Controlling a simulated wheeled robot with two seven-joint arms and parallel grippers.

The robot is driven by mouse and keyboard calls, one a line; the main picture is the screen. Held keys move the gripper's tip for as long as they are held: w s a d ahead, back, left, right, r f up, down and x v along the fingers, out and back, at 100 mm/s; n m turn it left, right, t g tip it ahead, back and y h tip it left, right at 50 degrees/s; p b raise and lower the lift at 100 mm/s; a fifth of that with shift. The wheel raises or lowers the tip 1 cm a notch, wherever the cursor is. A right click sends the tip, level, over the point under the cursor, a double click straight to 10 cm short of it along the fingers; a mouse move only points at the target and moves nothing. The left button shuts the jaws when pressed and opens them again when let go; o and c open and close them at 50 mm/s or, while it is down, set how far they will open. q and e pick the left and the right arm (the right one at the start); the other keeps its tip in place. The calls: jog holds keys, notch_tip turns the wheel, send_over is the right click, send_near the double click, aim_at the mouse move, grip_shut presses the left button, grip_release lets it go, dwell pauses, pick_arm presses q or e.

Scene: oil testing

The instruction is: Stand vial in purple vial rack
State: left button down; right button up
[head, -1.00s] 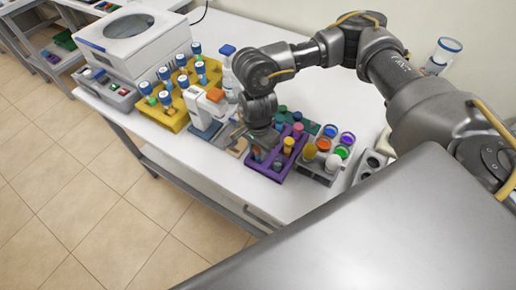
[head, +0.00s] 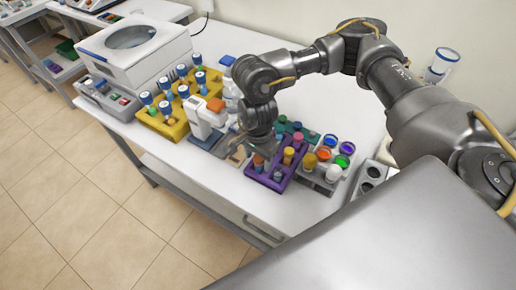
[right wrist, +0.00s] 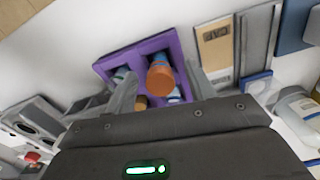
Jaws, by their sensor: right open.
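The purple vial rack (head: 265,183) stands on the white bench and holds several vials. A vial with an orange cap (head: 258,162) stands in its front left corner; it also shows in the right wrist view (right wrist: 160,78). My right gripper (head: 259,147) is just above this vial. In the right wrist view its two fingers (right wrist: 161,88) are apart, one on each side of the orange-capped vial, with gaps between. How deep the vial sits is hidden. My left gripper is not in view.
A yellow rack (head: 165,128) with several blue-capped vials and a white device (head: 205,118) stand to the left. A grey rack (head: 318,183) with colored caps stands close on the right. A green rack (head: 311,141) is behind. The bench front is clear.

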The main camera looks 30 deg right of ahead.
notch_tip(320, 180, up, 10)
jog(key=b, duration=0.1)
jog(key=shift+s+f, duration=0.1)
dwell(0.4)
